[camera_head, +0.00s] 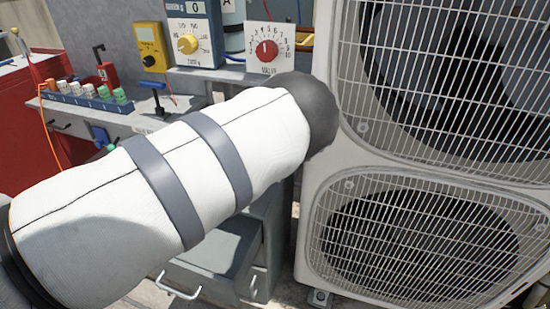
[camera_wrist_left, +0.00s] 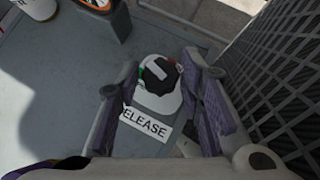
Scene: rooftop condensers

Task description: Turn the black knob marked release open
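In the left wrist view the black knob (camera_wrist_left: 159,73) has a pale pointer bar and sits on a round white base. A small green mark and a red mark show at its left edge. A white label (camera_wrist_left: 146,124) beside it reads "ELEASE", its first letter hidden by a finger. My left gripper (camera_wrist_left: 161,64) is open, with one finger on each side of the knob and gaps showing. I cannot tell how far above the knob the fingertips are. In the head view my left arm hides the knob and the gripper. My right gripper is not in view.
A condenser unit (camera_head: 325,190) with wire grilles stands at right; a grille (camera_wrist_left: 290,80) is close beside the right finger. A panel with a red knob (camera_head: 266,51), a box with a yellow knob (camera_head: 188,44), a yellow meter (camera_head: 151,46) and a blue rack (camera_head: 85,101) stand behind.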

